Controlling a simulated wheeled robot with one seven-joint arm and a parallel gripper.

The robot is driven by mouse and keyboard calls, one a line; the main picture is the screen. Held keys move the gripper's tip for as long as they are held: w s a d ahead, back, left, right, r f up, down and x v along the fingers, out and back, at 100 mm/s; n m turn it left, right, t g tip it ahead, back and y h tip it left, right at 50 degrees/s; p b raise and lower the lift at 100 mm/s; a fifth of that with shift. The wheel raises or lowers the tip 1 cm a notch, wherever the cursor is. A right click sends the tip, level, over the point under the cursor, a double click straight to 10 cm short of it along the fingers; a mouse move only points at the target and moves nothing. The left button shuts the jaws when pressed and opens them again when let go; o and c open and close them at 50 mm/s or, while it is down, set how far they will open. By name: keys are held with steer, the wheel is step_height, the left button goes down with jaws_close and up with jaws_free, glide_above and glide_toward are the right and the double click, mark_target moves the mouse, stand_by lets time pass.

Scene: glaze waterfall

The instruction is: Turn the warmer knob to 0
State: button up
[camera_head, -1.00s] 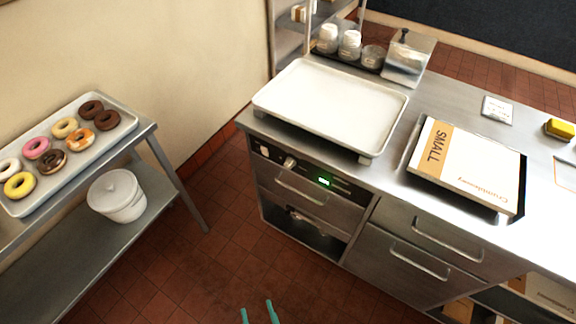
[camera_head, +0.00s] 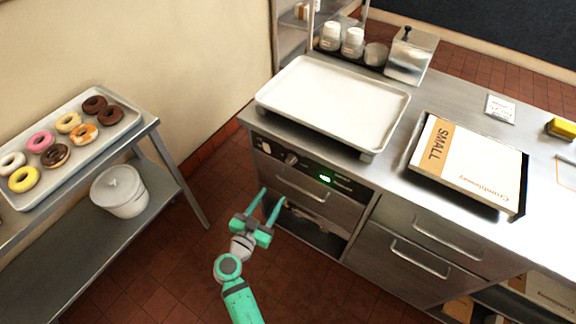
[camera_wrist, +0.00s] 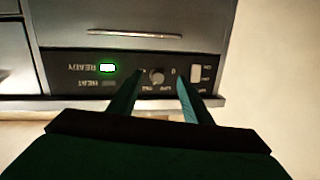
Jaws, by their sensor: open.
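The warmer knob (camera_head: 291,158) is a small round metal knob on the dark control panel at the front of the steel counter unit. It also shows in the wrist view (camera_wrist: 157,76), where it lies between my fingertips in the picture, with a "0" mark beside it. My gripper (camera_head: 270,204) is open and empty, in front of the unit and lower than the knob in the head view. It also shows in the wrist view (camera_wrist: 160,84). I see no contact with the knob. A lit green display (camera_head: 325,179) reads "READY" beside it in the wrist view.
A switch (camera_wrist: 196,74) sits beside the knob on the panel. A drawer handle (camera_head: 302,188) juts out below. A white tray (camera_head: 335,100) rests above the panel. A donut rack (camera_head: 150,128) stands at left; the floor between is free.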

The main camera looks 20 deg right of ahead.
mark_target(289, 164)
steer(key=shift+m+h, duration=0.7)
steer(key=shift+h, duration=0.1)
steer(key=w+d+r, duration=0.1)
steer(key=w+d, duration=0.2)
steer(key=w+d+r, duration=0.1)
steer(key=w+d, duration=0.2)
steer(key=w+d+r, duration=0.1)
steer(key=w+d, duration=0.2)
steer(key=shift+r, duration=0.15)
steer(key=c, duration=1.1)
